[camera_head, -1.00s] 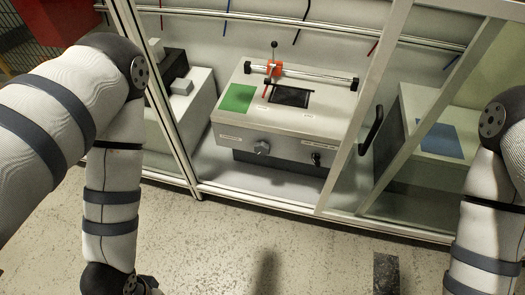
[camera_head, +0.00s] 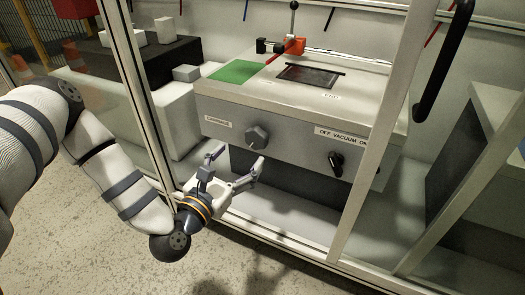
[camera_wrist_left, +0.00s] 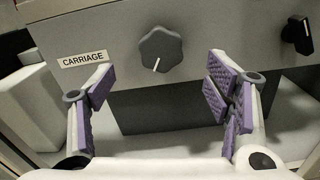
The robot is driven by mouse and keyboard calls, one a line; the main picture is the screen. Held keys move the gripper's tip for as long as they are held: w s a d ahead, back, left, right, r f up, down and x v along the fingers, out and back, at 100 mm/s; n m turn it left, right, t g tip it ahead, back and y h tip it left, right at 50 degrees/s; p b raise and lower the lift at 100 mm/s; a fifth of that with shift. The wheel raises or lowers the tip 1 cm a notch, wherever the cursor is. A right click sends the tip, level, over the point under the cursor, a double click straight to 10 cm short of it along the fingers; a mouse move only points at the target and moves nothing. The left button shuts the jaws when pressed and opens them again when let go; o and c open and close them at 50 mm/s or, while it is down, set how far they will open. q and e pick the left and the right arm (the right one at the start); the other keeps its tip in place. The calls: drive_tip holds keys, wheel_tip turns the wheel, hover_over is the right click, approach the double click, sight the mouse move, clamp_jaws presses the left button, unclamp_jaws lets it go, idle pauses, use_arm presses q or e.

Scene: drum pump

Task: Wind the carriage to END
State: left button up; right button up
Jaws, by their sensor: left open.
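The carriage knob (camera_head: 257,137) is a grey lobed knob on the front panel of the grey machine, right of the CARRIAGE label (camera_head: 218,121). It also shows in the left wrist view (camera_wrist_left: 160,49), its white mark pointing down and slightly left. The red carriage (camera_head: 290,47) with a black-balled lever sits on the rail, toward the left part of the machine top. The END label (camera_head: 331,97) is on the top, near the dark window. My left gripper (camera_head: 238,168) is open and empty, in front of and below the knob, apart from it. My right gripper is out of view.
The black vacuum switch (camera_head: 336,163) is right of the knob under its OFF VACUUM ON label. Enclosure posts (camera_head: 380,140) stand right and left of the machine. A green pad (camera_head: 238,71) lies on the top. White and black blocks (camera_head: 187,73) stand at left.

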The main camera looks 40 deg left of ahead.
sight(254, 141)
use_arm(q)
drive_tip(key=b+x, duration=0.1)
drive_tip(key=x, duration=0.6)
drive_tip(key=shift+w+f+b, duration=0.1)
drive_tip(key=shift+w+b, duration=0.25)
drive_tip(key=c, duration=1.1)
